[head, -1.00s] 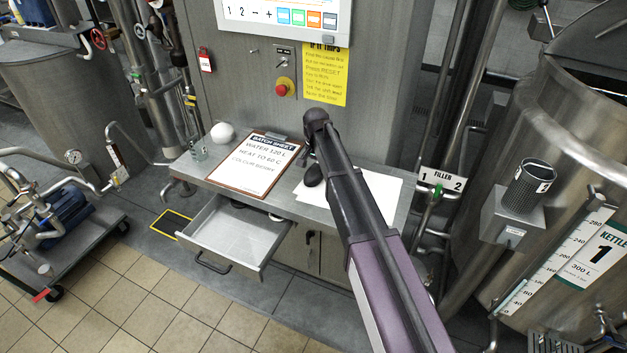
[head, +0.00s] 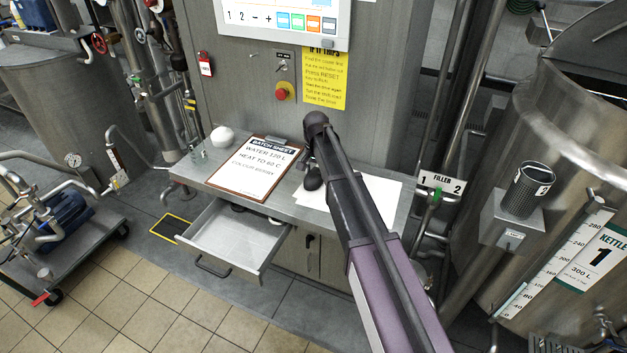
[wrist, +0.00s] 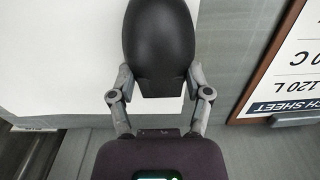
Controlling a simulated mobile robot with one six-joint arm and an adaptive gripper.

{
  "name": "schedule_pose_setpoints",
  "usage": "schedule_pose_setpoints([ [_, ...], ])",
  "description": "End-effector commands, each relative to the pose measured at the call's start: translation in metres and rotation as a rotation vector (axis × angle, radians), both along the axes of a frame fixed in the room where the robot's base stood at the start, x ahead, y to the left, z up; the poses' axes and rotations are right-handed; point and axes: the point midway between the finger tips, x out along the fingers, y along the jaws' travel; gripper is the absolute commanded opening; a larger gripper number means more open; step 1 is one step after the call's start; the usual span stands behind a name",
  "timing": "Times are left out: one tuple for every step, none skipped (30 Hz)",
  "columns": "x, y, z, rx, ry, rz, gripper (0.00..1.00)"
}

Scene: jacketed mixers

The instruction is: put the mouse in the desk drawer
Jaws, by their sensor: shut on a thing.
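The black mouse (wrist: 160,45) is between my gripper's fingers in the wrist view, with white paper and grey desk top behind it. My gripper (wrist: 160,80) is shut on its sides. In the head view the mouse (head: 313,178) shows as a dark shape over the paper, right of the clipboard, and my arm hides most of my gripper. I cannot tell whether the mouse touches the desk. The desk drawer (head: 213,262) is pulled open below the desk's left part, to the lower left of the mouse. Its visible floor is bare, with small dark things near its back edge.
A clipboard (head: 238,184) with a batch sheet lies on the desk, left of white papers (head: 375,192). A white round object (head: 222,136) and a glass (head: 198,153) stand at the desk's left end. A control panel rises behind. Kettle 1 (head: 575,150) stands at right.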

Motion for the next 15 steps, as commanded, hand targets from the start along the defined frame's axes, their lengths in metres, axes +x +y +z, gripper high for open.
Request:
schedule_pose_setpoints([
  [-0.0013, -0.0003, -0.0010, -0.001, 0.003, 0.000, 0.13],
  [-0.0013, -0.0003, -0.0010, -0.001, 0.003, 0.000, 0.13],
  [-0.0014, -0.0003, -0.0011, -0.001, 0.003, 0.000, 0.06],
  [-0.0014, -0.0003, -0.0011, -0.001, 0.003, 0.000, 0.06],
  [-0.0015, -0.0004, -0.0012, -0.001, 0.003, 0.000, 0.06],
  [-0.0015, -0.0004, -0.0012, -0.001, 0.003, 0.000, 0.06],
  [-0.0017, 0.0002, -0.0013, -0.001, 0.003, 0.001, 0.06],
  [-0.0019, 0.0006, -0.0013, -0.001, 0.003, 0.001, 0.06],
  [-0.0021, 0.0007, -0.0012, -0.001, 0.004, 0.001, 0.06],
  [-0.0021, 0.0008, -0.0010, -0.001, 0.004, 0.002, 0.06],
  [-0.0021, 0.0009, -0.0007, -0.001, 0.004, 0.002, 0.06],
  [-0.0023, 0.0009, -0.0002, -0.001, 0.004, 0.002, 0.06],
  [-0.0023, 0.0010, 0.0003, -0.001, 0.004, 0.002, 0.06],
  [-0.0024, 0.0010, 0.0010, -0.001, 0.004, 0.002, 0.06],
  [-0.0025, 0.0011, 0.0022, -0.001, 0.004, 0.002, 0.05],
])
